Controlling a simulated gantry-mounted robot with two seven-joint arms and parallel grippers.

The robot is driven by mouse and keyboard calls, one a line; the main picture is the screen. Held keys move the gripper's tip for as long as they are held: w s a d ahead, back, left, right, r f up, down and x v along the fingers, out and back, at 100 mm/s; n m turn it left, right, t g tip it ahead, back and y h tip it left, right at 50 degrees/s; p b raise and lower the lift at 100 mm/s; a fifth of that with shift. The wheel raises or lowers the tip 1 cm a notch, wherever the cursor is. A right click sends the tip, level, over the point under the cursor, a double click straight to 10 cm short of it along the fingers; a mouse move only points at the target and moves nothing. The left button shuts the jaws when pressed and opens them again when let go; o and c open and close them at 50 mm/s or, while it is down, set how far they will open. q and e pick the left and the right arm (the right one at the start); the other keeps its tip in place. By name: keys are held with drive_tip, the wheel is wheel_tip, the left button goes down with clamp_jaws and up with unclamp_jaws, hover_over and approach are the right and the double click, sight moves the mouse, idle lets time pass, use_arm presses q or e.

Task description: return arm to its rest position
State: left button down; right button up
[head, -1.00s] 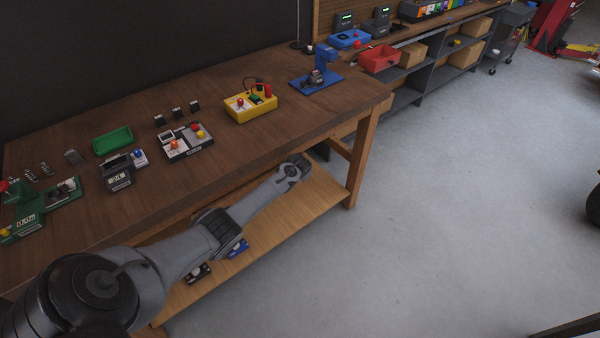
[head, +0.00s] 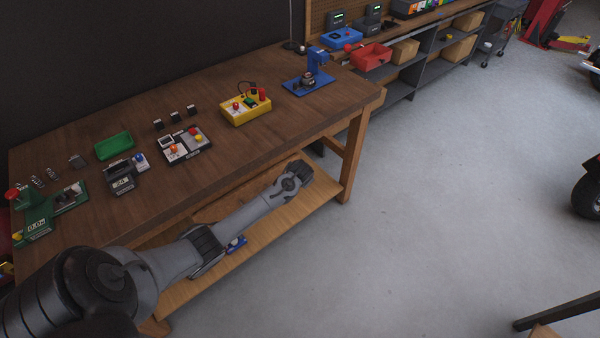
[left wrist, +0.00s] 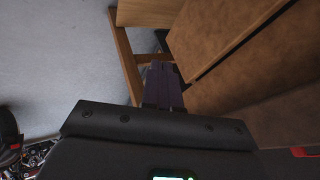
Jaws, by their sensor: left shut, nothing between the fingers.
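My left arm (head: 230,222) reaches from the lower left along the front of the wooden workbench, above its lower shelf in the picture. Its far end (head: 296,174) shows near the bench's front edge, with the fingers too small to make out there. In the left wrist view my left gripper (left wrist: 163,82) has its dark fingers together, with nothing between them. The bench's wooden legs and top lie beyond the fingers in that view. My right gripper is not in view.
The workbench (head: 120,115) carries a green tray (head: 114,146), a yellow box (head: 245,108), a blue stand (head: 308,83) and several small devices. Its lower shelf (head: 265,235) holds a blue item. A red bin (head: 371,57) stands farther back. Open grey floor (head: 430,200) lies to the right.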

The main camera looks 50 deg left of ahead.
use_arm(q)
drive_tip(key=s+d+f+m+g+h, duration=0.2)
drive_tip(key=s+d+f, duration=1)
drive_tip(key=s, duration=0.4)
drive_tip(key=s+d+r+h, duration=0.1)
drive_tip(key=s+d+r, duration=0.1)
drive_tip(key=s+d, duration=0.3)
drive_tip(key=s+d+r+m+h, duration=0.1)
drive_tip(key=s+d+r, duration=0.15)
drive_tip(key=d, duration=0.45)
drive_tip(key=s+d+r+h, duration=0.1)
drive_tip(key=s+d+r, duration=0.2)
drive_tip(key=d, duration=0.3)
drive_tip(key=s+d+r+p, duration=0.1)
drive_tip(key=d+r+p, duration=0.1)
drive_tip(key=r+p, duration=1.1)
drive_tip(key=s+d+r+m+t+h+p, duration=0.1)
drive_tip(key=d+r+p, duration=0.2)
drive_tip(key=r+p, duration=1.1)
wheel_tip(320, 180, up, 14)
drive_tip(key=shift+d+r+p, duration=0.15)
drive_tip(key=shift+r+p, duration=0.1)
drive_tip(key=shift+p, duration=0.05)
